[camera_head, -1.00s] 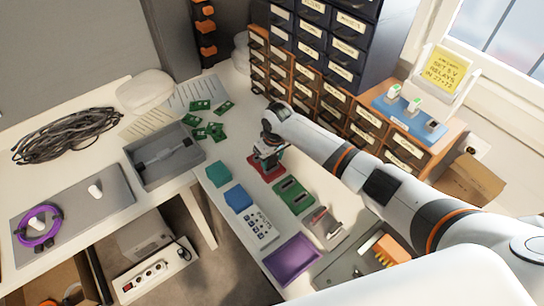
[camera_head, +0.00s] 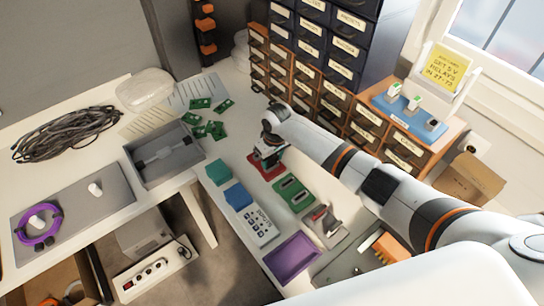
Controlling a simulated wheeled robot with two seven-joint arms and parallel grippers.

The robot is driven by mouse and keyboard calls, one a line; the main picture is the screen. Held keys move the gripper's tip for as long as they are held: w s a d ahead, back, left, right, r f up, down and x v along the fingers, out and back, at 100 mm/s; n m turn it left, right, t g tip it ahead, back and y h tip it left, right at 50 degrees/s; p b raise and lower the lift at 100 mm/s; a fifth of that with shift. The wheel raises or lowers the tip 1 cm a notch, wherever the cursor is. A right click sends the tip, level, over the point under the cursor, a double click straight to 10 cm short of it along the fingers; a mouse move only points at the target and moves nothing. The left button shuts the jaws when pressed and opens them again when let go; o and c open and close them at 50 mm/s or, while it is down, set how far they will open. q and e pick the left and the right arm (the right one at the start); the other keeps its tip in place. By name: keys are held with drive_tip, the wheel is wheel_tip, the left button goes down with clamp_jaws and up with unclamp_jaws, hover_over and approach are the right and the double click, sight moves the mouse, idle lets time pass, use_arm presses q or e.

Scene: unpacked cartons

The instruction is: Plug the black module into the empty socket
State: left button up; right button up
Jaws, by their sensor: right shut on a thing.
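My right gripper (camera_head: 267,153) is over the red board (camera_head: 265,170) on the white bench. It points down and is shut on a small dark thing, apparently the black module, mostly hidden by the fingers. I cannot tell whether the module touches the board or sits in a socket; the gripper covers that spot. A green board (camera_head: 293,192) with dark slots lies just in front of the red one. A blue stand (camera_head: 402,113) at the right carries two pale-and-green blocks and a dark block (camera_head: 432,124). My left gripper is not in view.
Blue blocks (camera_head: 238,195), a white keypad panel (camera_head: 258,225), a purple tray (camera_head: 291,258) and a grey device (camera_head: 324,224) lie near the boards. A drawer cabinet (camera_head: 335,98) stands behind. A grey tray (camera_head: 187,168) and green circuit cards (camera_head: 216,130) are to the left.

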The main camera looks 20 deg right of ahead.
drive_tip(key=shift+p, duration=0.3)
drive_tip(key=shift+f, duration=0.25)
idle(0.8)
drive_tip(key=o, duration=1.3)
drive_tip(key=shift+r, duration=0.15)
drive_tip(key=r, duration=0.4)
drive_tip(key=s+r, duration=0.1)
drive_tip(key=r, duration=0.6)
drive_tip(key=shift+s+d+r, duration=0.2)
drive_tip(key=shift+d+r, duration=0.05)
drive_tip(key=shift+r, duration=0.1)
